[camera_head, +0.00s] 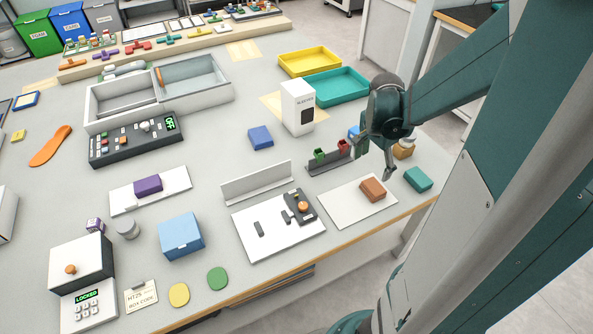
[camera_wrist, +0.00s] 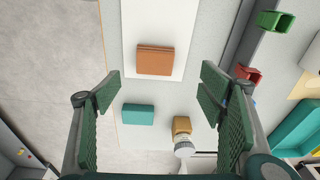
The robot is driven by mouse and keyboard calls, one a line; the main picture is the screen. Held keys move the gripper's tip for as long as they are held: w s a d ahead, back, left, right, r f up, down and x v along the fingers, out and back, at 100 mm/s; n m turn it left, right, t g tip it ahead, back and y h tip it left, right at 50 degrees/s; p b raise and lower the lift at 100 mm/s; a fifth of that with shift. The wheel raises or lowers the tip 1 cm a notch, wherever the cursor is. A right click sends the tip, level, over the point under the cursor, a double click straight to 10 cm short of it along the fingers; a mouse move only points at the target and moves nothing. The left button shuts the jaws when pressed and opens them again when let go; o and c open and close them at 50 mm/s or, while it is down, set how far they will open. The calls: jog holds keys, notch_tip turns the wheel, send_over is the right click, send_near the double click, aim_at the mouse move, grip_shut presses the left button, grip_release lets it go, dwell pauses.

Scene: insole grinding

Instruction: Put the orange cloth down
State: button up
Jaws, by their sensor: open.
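The orange cloth (camera_head: 373,189) looks like a small folded, brownish-orange block. It lies flat on a white mat (camera_head: 343,213) near the table's right front edge. It also shows in the wrist view (camera_wrist: 155,60), on the white mat (camera_wrist: 190,65). My gripper (camera_head: 375,172) is open and empty above the table, just behind the cloth. In the wrist view its fingers (camera_wrist: 160,92) stand wide apart, and the cloth lies beyond the fingertips, not between them.
A teal block (camera_head: 418,179) lies to the right of the mat, and a tan block (camera_head: 403,150) behind it. A rack with green and red holders (camera_head: 330,160) stands to the left of my gripper. A white dispenser (camera_head: 297,107) and a teal tray (camera_head: 336,87) are farther back.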

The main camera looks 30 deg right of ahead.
jog(key=w+a+r+n+t, duration=0.1)
jog(key=a+r+n+t, duration=0.1)
jog(key=a+r+n, duration=0.45)
jog(key=a+r+n+t, duration=0.1)
jog(key=a+r, duration=0.2)
jog(key=a, duration=0.6)
jog(key=s+a+r+n+t, duration=0.1)
jog(key=s+a+r+n, duration=0.1)
jog(key=a, duration=0.3)
jog(key=s+a+r+n+t+y, duration=0.1)
jog(key=s+a+r+n, duration=0.1)
jog(key=a, duration=0.4)
jog(key=s+a+r+n+t, duration=0.1)
jog(key=a+r+n, duration=0.2)
jog(key=a+n, duration=0.2)
jog(key=shift+s+a+r+n+t+y, duration=0.15)
jog(key=shift+s+a+n+t+y, duration=0.15)
jog(key=shift+s+a+n+t, duration=0.15)
